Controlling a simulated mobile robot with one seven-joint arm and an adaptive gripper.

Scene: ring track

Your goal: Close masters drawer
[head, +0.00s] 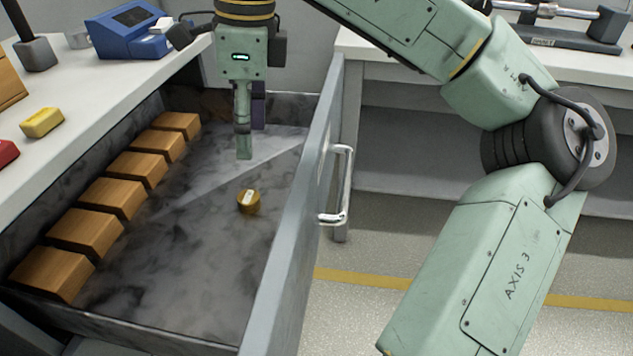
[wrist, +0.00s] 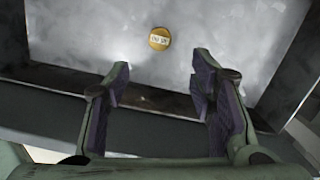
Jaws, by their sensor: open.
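The drawer (head: 288,230) is pulled out from under the left bench, with a grey front panel and a chrome bar handle (head: 342,188) on its outer side. Inside lie a row of several wooden blocks (head: 110,197) along the left and a small round brass piece with a pale label (head: 249,202) on the marbled floor. The brass piece also shows in the wrist view (wrist: 159,39). My gripper (head: 245,152) points down over the far part of the drawer, inside the front panel and apart from the handle. Its purple-padded fingers (wrist: 160,100) are spread and empty.
The left bench top (head: 75,125) carries a blue device (head: 128,30), a yellow block (head: 42,122) and a red block (head: 6,153). Floor (head: 380,250) is open right of the drawer, partly behind my arm.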

